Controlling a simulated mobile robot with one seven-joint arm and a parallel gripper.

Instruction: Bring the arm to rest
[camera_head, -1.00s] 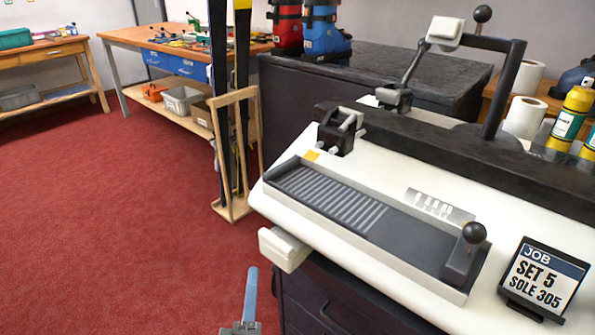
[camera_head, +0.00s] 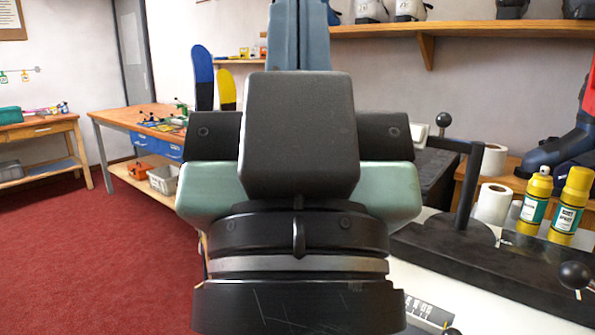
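My gripper (camera_head: 298,35) fills the middle of the head view, close to the camera and pointing up. Its blue-grey fingers stand side by side with no gap visible between them, so it looks shut. The fingertips run out past the top edge, and I see nothing held in the visible part. A dark block (camera_head: 298,135) on my wrist hides the base of the fingers. My arm covers much of the bench behind it.
The white bench machine with its dark beam (camera_head: 500,262) and ball-topped levers is at the lower right. A wall shelf (camera_head: 480,30) holds boots. Red floor (camera_head: 90,260) is clear at left.

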